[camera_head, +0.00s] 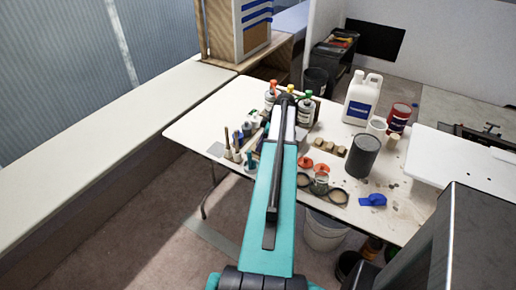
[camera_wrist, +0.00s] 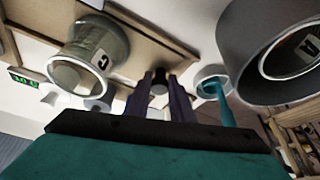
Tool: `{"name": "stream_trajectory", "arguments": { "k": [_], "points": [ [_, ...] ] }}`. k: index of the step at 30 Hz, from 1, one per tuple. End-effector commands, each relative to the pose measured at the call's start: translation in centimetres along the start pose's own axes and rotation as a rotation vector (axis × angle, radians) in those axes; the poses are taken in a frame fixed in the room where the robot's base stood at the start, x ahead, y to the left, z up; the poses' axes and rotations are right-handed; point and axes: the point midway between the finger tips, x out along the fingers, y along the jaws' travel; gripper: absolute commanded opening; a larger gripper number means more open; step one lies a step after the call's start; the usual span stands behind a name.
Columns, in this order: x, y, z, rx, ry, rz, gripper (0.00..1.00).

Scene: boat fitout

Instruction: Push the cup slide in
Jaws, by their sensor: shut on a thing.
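In the wrist view my gripper (camera_wrist: 161,80) points up the picture, its two dark fingers closed on a small rounded grey piece. This piece lies against a light wooden board (camera_wrist: 185,52), which may be the cup slide; I cannot tell how far it is in. A glass jar or cup (camera_wrist: 90,52) with a dark-marked label is at the board's left. A large grey cylinder (camera_wrist: 245,45) is at the right. In the head view my arm reaches over the white table and hides the gripper and whatever it holds.
The white table (camera_head: 230,105) carries several bottles, a white jug (camera_head: 362,99), a dark grey can (camera_head: 361,156), small jars and a blue item (camera_head: 373,200). A white bucket (camera_head: 323,232) stands below. A teal-handled tool (camera_wrist: 220,100) is close right of my gripper.

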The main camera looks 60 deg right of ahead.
Motion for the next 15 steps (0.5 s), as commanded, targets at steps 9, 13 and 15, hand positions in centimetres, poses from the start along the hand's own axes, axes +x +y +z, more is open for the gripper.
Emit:
{"name": "stream_trajectory", "arguments": {
  "k": [9, 13, 15],
  "points": [
    [-0.3, 3.3, 1.2, -0.003, 0.000, -0.001, 0.00],
    [-0.5, 4.5, 1.6, -0.003, 0.000, -0.001, 0.00],
    [-0.6, 5.1, 1.9, -0.003, 0.000, -0.001, 0.00]
  ]
}}
